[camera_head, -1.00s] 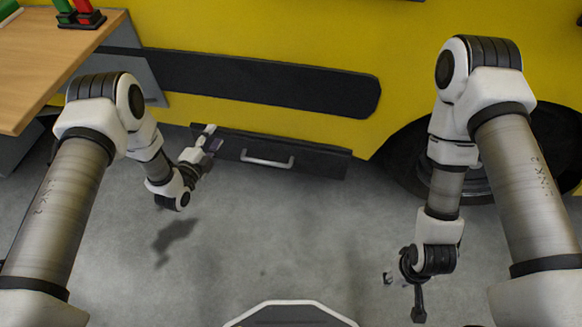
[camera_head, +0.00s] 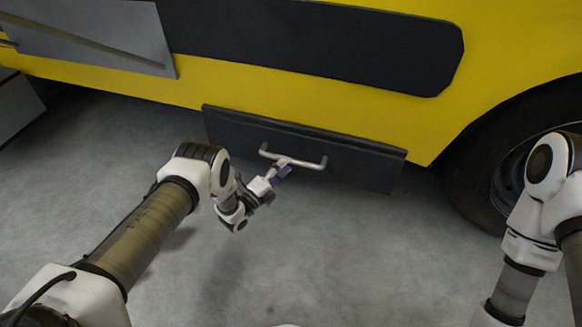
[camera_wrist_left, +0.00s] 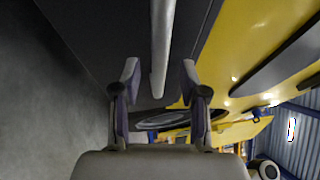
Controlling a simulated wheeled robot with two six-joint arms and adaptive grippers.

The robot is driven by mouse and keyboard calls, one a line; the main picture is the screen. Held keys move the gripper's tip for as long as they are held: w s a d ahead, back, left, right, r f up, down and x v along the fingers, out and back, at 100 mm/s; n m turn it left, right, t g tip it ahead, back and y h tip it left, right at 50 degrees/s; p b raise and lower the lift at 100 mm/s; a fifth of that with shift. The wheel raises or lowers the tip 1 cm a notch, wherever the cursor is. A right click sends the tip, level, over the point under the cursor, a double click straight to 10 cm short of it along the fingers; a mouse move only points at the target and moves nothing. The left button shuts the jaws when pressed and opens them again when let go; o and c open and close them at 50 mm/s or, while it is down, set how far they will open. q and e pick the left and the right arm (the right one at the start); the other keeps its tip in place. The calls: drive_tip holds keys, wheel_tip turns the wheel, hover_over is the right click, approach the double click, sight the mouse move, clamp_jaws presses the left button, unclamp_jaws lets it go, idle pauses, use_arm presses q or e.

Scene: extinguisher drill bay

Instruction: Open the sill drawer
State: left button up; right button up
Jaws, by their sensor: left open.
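The sill drawer (camera_head: 362,172) is a long dark front low under the yellow vehicle side. It looks shut, with no open interior showing. Its pale bar handle (camera_head: 315,163) runs along the upper middle of the front. My left gripper (camera_head: 281,168) is at the handle, left of its middle. In the left wrist view the handle bar (camera_wrist_left: 162,38) runs between the two spread fingers of my left gripper (camera_wrist_left: 160,72), with gaps on both sides. The fingers are open and hold nothing. My right gripper is out of frame below; only its arm shows at the right.
The yellow vehicle body (camera_head: 130,86) with a dark strip (camera_head: 320,45) rises above the drawer. A wheel (camera_head: 510,165) stands to the right. A grey panel (camera_head: 90,35) is at upper left. Grey floor (camera_head: 340,250) in front of the drawer is clear.

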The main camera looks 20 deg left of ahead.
use_arm(q)
drive_tip(key=x, duration=0.2)
drive_tip(key=b, duration=0.1)
drive_tip(key=shift+w+d+f, duration=0.15)
drive_tip(key=shift+w+d, duration=0.05)
drive_tip(key=shift+w, duration=0.2)
drive_tip(key=shift+w+d+r, duration=0.15)
drive_tip(key=shift+w+r, duration=0.05)
drive_tip(key=shift+w, duration=0.1)
clamp_jaws()
